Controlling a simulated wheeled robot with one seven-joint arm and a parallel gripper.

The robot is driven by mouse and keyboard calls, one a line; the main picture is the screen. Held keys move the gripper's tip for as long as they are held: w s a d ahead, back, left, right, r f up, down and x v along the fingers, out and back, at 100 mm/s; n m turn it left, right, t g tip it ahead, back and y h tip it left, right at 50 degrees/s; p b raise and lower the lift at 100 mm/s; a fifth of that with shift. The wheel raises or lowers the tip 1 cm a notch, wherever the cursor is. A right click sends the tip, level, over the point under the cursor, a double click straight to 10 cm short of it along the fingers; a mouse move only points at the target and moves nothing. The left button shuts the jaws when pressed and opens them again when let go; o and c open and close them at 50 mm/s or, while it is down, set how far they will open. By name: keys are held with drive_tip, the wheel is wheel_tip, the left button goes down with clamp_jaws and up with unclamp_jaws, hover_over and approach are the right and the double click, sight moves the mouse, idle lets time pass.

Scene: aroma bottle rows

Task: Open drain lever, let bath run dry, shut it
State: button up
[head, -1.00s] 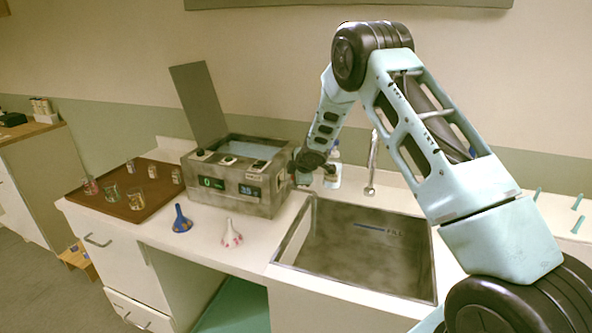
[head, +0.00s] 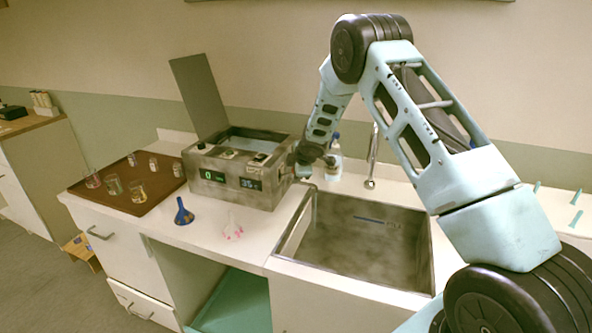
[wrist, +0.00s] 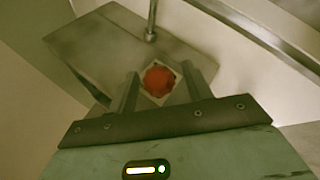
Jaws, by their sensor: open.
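The bath (head: 222,188) is a grey stained box on the counter with its lid (head: 199,97) raised. Its front has two lit displays. My gripper (head: 300,176) is by the bath's right end, pointing down, partly hidden by my own wrist. In the wrist view the gripper (wrist: 160,72) has its two fingers apart. A red knob-like part (wrist: 158,80) on a pale square plate shows between them; I cannot tell whether it is the drain lever or whether the fingers touch it. The lever is not distinguishable in the head view.
The sink (head: 350,240) is right of the bath, with a tall tap (head: 373,160) behind it. A bottle (head: 334,160) stands close behind my gripper. A brown tray (head: 118,201) with several glass containers is left.

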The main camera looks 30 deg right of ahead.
drive_tip(key=v, duration=1.7)
drive_tip(key=shift+r, duration=0.2)
drive_tip(key=s+a+m+g+y+b, duration=0.1)
drive_tip(key=s+a+m+g, duration=0.1)
drive_tip(key=s+a, duration=0.7)
drive_tip(key=s+a+m+g+b, duration=0.15)
drive_tip(key=s+a, duration=0.35)
drive_tip(key=a, duration=0.7)
drive_tip(key=s+a+f+m+g+b, duration=0.1)
drive_tip(key=s+a, duration=0.3)
drive_tip(key=s, duration=0.8)
drive_tip(key=s+a+f+m+g+b, duration=0.1)
drive_tip(key=s+a, duration=0.4)
drive_tip(key=s, duration=0.8)
drive_tip(key=shift+a+f+g+y, duration=0.3)
drive_tip(key=shift+f+g, duration=0.55)
drive_tip(key=shift+g, duration=0.3)
drive_tip(key=shift+m, duration=0.25)
